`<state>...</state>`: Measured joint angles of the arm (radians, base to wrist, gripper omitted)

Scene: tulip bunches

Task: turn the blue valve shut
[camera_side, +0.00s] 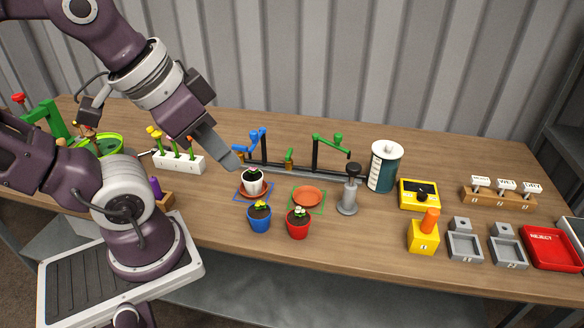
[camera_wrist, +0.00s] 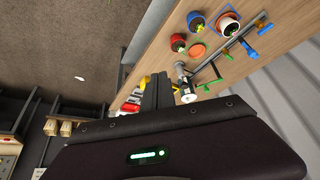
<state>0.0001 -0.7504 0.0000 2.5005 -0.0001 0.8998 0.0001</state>
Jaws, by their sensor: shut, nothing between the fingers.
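The blue valve (camera_side: 253,140) stands at the left end of a grey rail near the back of the table, beside a black post. It also shows small at the upper right in the wrist view (camera_wrist: 265,28). My gripper (camera_side: 236,165) is shut and empty. In the side view its tip points down, just left of the blue valve and above the white pot's left side. The gap between tip and valve is hard to judge. In the wrist view my dark fingers (camera_wrist: 157,90) lie together, well away from the blue valve in the picture.
A green valve (camera_side: 331,138) stands right of the blue one on the rail (camera_side: 300,173). In front are a white pot (camera_side: 252,184), an orange saucer (camera_side: 307,197), a blue pot (camera_side: 259,218) and a red pot (camera_side: 298,226). A grey dispenser (camera_side: 348,195) stands right.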

